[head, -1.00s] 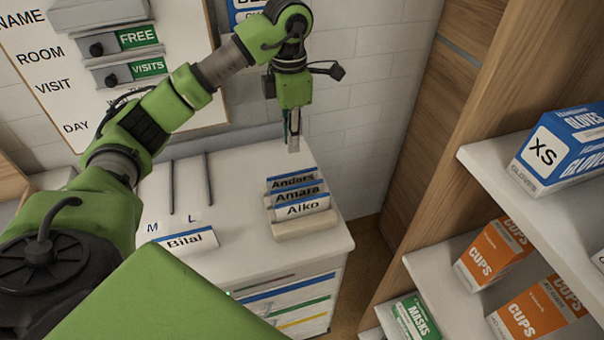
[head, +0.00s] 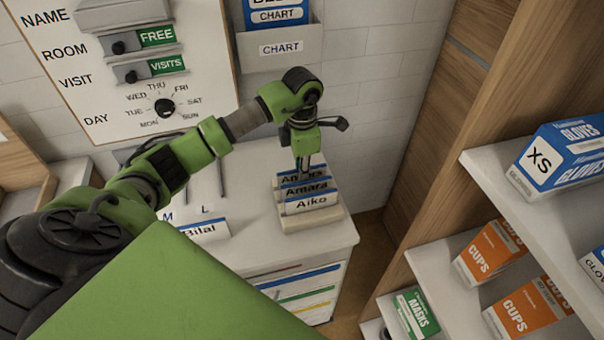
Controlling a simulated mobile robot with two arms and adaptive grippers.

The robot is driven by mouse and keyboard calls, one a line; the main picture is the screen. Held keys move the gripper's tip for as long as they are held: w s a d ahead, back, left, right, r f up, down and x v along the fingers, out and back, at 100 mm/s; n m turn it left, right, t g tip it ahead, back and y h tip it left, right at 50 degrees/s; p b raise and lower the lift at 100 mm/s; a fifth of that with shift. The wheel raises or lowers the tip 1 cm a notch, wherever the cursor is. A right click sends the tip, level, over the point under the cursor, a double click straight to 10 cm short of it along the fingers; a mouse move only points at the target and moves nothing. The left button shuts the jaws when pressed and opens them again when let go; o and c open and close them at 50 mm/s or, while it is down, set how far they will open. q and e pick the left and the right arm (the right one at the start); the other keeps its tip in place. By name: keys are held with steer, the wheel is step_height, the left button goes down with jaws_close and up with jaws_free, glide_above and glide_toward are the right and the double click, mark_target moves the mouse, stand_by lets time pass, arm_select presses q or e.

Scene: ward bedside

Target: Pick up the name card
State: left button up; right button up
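Three white name cards with blue top edges stand in a row in a pale holder (head: 318,220) on the cabinet top. Aiko (head: 312,203) is at the front, Amara (head: 306,190) is behind it, and Anders (head: 288,181) is at the back. A Bilal card (head: 205,231) stands apart to the left, partly hidden by my arm. My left gripper (head: 306,170) points down at the back of the row, and its fingers cover part of the Anders card. Whether they touch or grip it cannot be told. My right gripper is not in view.
The white cabinet (head: 262,245) has coloured drawer stripes. A whiteboard (head: 100,50) and a chart holder (head: 280,45) are on the wall behind. A wooden shelf unit on the right holds a gloves box (head: 565,155), cups boxes (head: 490,252) and a masks box (head: 415,312).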

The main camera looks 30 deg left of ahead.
arm_select(q)
steer(key=shift+f, duration=0.45)
jaws_close()
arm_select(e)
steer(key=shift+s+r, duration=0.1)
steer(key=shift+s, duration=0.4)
arm_select(q)
steer(key=shift+r, duration=0.1)
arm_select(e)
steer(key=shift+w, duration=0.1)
